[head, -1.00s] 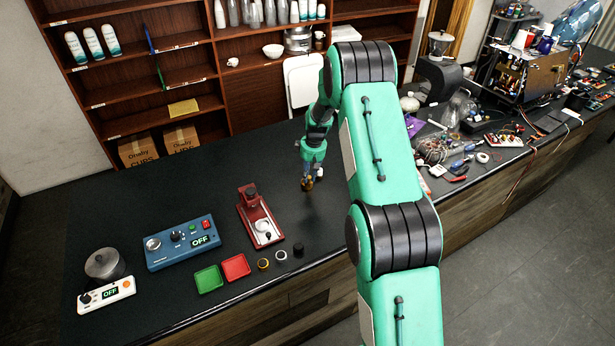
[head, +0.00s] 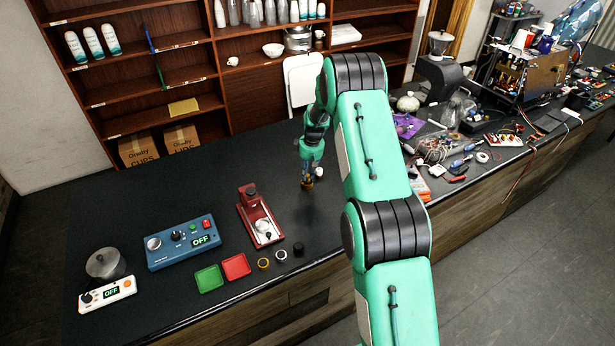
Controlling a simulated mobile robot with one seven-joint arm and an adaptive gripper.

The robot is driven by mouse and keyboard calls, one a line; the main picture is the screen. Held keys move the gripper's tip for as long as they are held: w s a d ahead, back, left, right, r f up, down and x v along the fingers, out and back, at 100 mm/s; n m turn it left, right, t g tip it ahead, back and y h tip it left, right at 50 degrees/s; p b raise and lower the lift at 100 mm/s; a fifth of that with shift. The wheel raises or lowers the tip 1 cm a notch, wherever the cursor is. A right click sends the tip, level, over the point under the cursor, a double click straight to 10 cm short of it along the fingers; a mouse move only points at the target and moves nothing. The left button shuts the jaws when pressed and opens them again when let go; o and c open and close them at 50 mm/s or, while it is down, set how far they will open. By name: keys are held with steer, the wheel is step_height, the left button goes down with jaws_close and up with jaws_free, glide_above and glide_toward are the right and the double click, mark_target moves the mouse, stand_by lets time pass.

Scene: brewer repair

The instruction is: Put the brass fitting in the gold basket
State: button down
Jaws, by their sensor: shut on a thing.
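My gripper (head: 307,177) is small in the head view, pointing down low over the dark counter, in front of the white folding chair. It is shut on a small brass-coloured piece, the brass fitting (head: 307,184), at its fingertips. The fingers partly hide the fitting, and I cannot tell whether it touches the counter. A small round gold piece with a dark middle, which looks like the gold basket (head: 263,264), lies near the counter's front edge, to the left of and nearer than my gripper.
Beside the gold basket are a silver ring (head: 281,255), a black round piece (head: 298,249), a red tray (head: 236,266) and a green tray (head: 208,278). Tools and wires clutter the right.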

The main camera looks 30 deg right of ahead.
steer(key=shift+f, duration=0.8)
steer(key=shift+f, duration=0.1)
steer(key=c, duration=1.6)
jaws_free()
steer(key=shift+o, duration=0.2)
step_height(320, 180, up, 12)
steer(key=s, duration=0.1)
steer(key=shift+s+d+b, duration=0.15)
steer(key=shift+d+b, duration=0.15)
steer(key=shift+b, duration=0.15)
